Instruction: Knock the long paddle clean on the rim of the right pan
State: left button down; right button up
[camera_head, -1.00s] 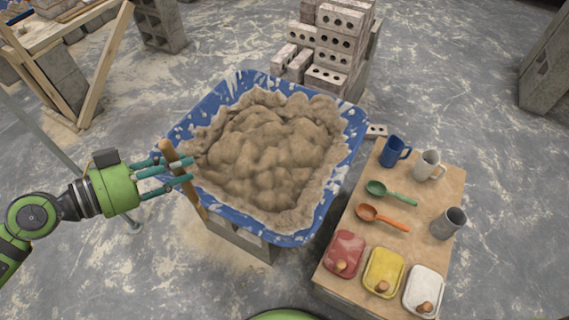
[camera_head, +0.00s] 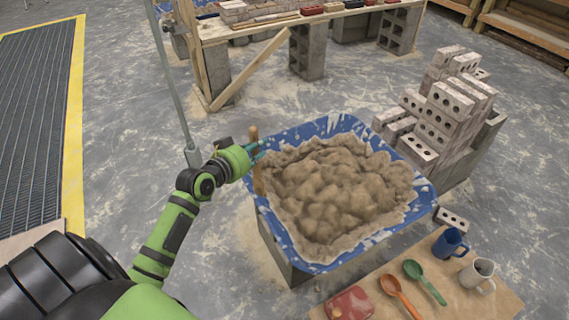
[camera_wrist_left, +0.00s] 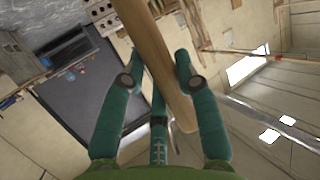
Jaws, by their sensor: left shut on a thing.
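My left gripper (camera_head: 257,156) is shut on a wooden shaft (camera_head: 254,133), which I take to be the long paddle. The shaft stands nearly upright at the left rim of a blue tub (camera_head: 334,125) full of lumpy brown mortar (camera_head: 340,190). Its lower end is partly hidden, and I cannot tell whether it touches the rim. In the left wrist view the pale brown shaft (camera_wrist_left: 152,45) runs between the teal fingers of the gripper (camera_wrist_left: 160,85). No pan named as right can be singled out. My right gripper is not in view.
Bricks (camera_head: 445,110) are stacked right. A metal pole (camera_head: 172,80) stands behind my arm.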

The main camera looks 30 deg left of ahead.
pick_arm(q)
jog(key=f+n+y+p, duration=0.1)
jog(key=w+f+n+y+p, duration=0.1)
jog(key=f, duration=0.1)
jog(key=shift+w+d+f+y, duration=0.1)
jog(key=shift+w+f+y, duration=0.05)
jog(key=shift+f+y, duration=0.2)
pick_arm(e)
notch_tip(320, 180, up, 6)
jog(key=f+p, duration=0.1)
jog(key=p, duration=0.1)
pick_arm(q)
jog(key=w+d+f+n+y+b, duration=0.1)
jog(key=d+f+b, duration=0.3)
jog(key=f, duration=0.5)
jog(key=d, duration=0.2)
jog(key=shift+w+d+f+b, duration=0.15)
jog(key=shift+w+d+b, duration=0.1)
jog(key=shift+d+b, duration=0.15)
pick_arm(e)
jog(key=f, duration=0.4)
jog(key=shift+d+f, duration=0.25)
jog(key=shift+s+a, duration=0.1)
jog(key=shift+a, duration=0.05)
